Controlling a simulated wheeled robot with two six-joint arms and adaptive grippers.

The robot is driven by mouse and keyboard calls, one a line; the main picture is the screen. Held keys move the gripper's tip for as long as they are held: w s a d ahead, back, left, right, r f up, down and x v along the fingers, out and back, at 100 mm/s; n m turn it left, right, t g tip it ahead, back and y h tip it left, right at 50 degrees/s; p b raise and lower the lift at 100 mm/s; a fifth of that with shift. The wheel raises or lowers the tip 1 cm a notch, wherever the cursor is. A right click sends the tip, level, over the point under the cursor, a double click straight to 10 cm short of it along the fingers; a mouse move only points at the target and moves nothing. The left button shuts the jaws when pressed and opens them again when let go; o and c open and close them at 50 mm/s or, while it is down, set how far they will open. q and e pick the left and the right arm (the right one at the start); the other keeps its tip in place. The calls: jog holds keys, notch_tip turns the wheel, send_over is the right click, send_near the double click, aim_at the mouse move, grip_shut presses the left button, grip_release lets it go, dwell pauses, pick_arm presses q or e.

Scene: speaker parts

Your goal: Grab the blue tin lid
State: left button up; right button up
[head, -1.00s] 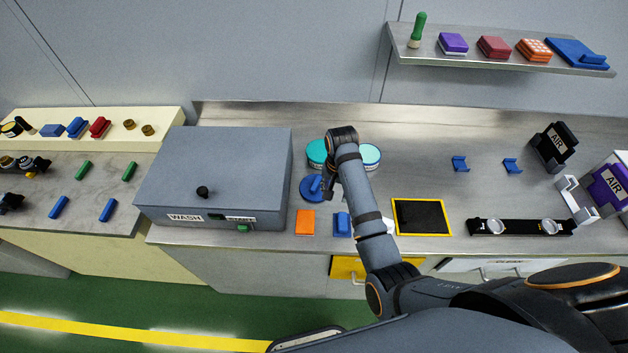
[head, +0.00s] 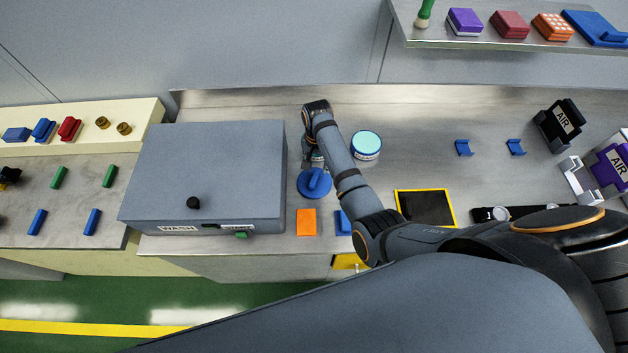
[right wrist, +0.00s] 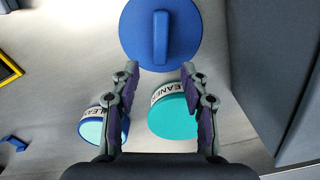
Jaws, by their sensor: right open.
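The blue tin lid (head: 314,184) is a round disc with a raised bar handle. It lies on the steel counter, just right of the grey wash box. In the right wrist view the lid (right wrist: 185,35) is at the top centre, with its handle upright in the picture. My right gripper (head: 312,160) is at the lid's far side in the head view. In the wrist view the right gripper (right wrist: 160,73) is open and empty, its fingertips by the lid's lower edge and short of the handle. My left gripper is not in view.
A blue-rimmed tin (head: 366,146) stands right of my arm. A teal cleaner tin (right wrist: 175,118) shows beneath the gripper in the wrist view. The grey wash box (head: 205,170) is close on the left. An orange block (head: 306,222) lies in front of the lid.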

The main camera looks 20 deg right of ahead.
aim_at(316, 174)
jog(key=shift+s+a+f+p, duration=0.15)
jog(key=shift+f+p, duration=0.45)
jog(key=shift+f, duration=0.3)
notch_tip(316, 174, down, 3)
jog(key=shift+s+f, duration=0.1)
jog(key=c, duration=0.7)
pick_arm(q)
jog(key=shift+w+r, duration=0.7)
pick_arm(e)
grip_shut()
